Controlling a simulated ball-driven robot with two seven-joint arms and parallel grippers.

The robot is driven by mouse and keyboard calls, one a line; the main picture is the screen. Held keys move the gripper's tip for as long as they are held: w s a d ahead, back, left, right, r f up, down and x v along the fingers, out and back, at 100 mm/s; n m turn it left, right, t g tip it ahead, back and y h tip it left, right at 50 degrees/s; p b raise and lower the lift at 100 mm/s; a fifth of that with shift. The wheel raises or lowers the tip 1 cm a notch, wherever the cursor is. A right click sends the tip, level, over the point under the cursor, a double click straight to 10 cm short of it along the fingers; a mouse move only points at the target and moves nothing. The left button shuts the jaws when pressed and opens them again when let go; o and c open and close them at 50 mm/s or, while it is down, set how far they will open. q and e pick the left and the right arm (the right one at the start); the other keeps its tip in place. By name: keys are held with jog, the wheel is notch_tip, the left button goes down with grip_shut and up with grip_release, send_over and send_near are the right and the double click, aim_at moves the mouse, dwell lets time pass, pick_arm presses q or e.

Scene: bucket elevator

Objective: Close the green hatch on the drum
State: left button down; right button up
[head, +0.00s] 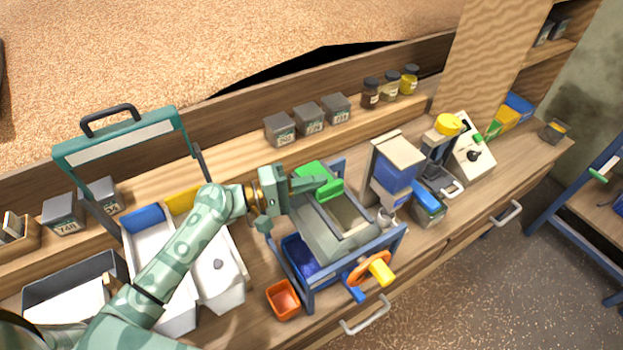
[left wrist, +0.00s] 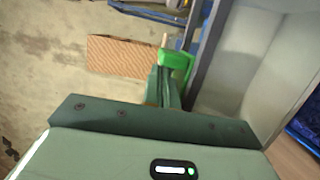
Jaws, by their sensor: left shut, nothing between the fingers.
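The grey drum (head: 318,231) sits in a blue frame on the workbench. An opening (head: 349,216) shows in its top, with a tan inside. The green hatch (head: 318,178) is at the far end of the drum, beyond the opening and not over it. My left gripper (head: 312,184) is shut and empty, its fingertips at the hatch, touching it or very close. In the left wrist view the fingers (left wrist: 167,88) point at the green hatch (left wrist: 178,64), with the drum (left wrist: 262,50) to the right. My right gripper is not in view.
An orange crank wheel (head: 368,270) with a yellow handle is on the frame's near side. A small orange bin (head: 283,299) stands in front. White trays (head: 218,268) are at left, under my arm. A blue and beige machine (head: 393,172) stands close on the right.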

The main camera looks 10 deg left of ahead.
pick_arm(q)
jog(key=s+d, duration=0.6)
jog(key=shift+s+d+p, duration=0.2)
jog(key=shift+p, duration=0.2)
jog(key=shift+d, duration=0.1)
jog(key=b+v, duration=0.4)
jog(key=v, duration=1.2)
jog(key=shift+a+b, duration=0.3)
jog(key=shift+b, duration=0.05)
jog(key=shift+s, duration=0.1)
